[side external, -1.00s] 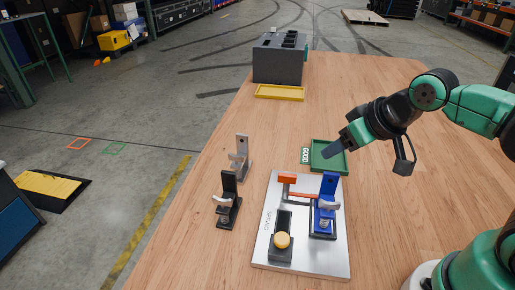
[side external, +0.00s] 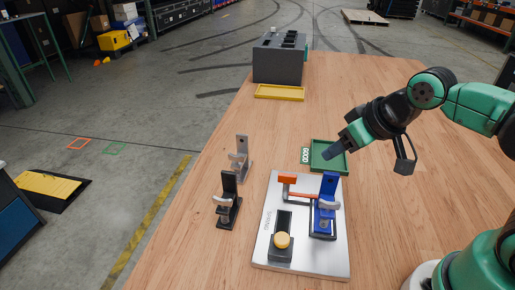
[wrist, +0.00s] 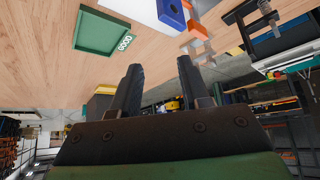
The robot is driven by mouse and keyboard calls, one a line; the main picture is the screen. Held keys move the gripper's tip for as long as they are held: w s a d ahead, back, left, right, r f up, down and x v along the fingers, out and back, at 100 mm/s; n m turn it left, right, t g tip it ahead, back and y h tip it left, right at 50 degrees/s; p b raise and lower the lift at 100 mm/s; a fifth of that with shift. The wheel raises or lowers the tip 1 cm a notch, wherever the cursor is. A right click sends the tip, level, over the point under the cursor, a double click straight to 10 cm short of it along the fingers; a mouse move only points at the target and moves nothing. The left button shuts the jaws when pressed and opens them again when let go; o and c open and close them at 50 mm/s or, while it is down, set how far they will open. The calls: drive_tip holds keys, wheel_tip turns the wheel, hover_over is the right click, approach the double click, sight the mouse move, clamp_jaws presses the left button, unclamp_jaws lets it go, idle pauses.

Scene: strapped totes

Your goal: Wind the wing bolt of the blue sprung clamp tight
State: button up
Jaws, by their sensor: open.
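The blue sprung clamp (side external: 328,187) stands upright on the right part of a silver plate (side external: 300,258) in the side view. A pale grey wing bolt (side external: 328,205) shows on its near side, small in the picture; how far it is wound in cannot be told. An orange bar reaches from an orange block (side external: 287,180) toward the clamp. In the wrist view, part of the blue clamp (wrist: 172,13) shows at the top edge. My gripper (side external: 331,153) is above the green tray, behind the clamp and apart from it. Its fingers (wrist: 159,88) are open and empty.
The green tray (side external: 345,170) marked GOOD lies behind the plate. A black clamp (side external: 229,190) and a grey clamp (side external: 242,150) stand left of the plate. A yellow tray (side external: 280,97) and a dark grey box (side external: 279,65) are farther back.

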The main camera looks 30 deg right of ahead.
sight(331, 201)
drive_tip(key=s+a+n+g, duration=0.1)
drive_tip(key=n+g, duration=0.1)
drive_tip(key=s+a+n+g, duration=0.1)
drive_tip(key=n+g, duration=0.1)
drive_tip(key=n, duration=0.1)
drive_tip(key=s+a+n+g, duration=0.1)
drive_tip(key=a+n+g, duration=0.1)
drive_tip(key=shift+a+f+n, duration=0.1)
drive_tip(key=shift+f+n, duration=0.05)
drive_tip(key=shift+n, duration=0.15)
drive_tip(key=shift+s+a+n+g, duration=0.2)
drive_tip(key=shift+n+g, duration=0.1)
drive_tip(key=shift+n, duration=0.1)
drive_tip(key=shift+f, duration=0.25)
drive_tip(key=shift+s+f, duration=0.1)
drive_tip(key=shift+f, duration=2.45)
clamp_jaws()
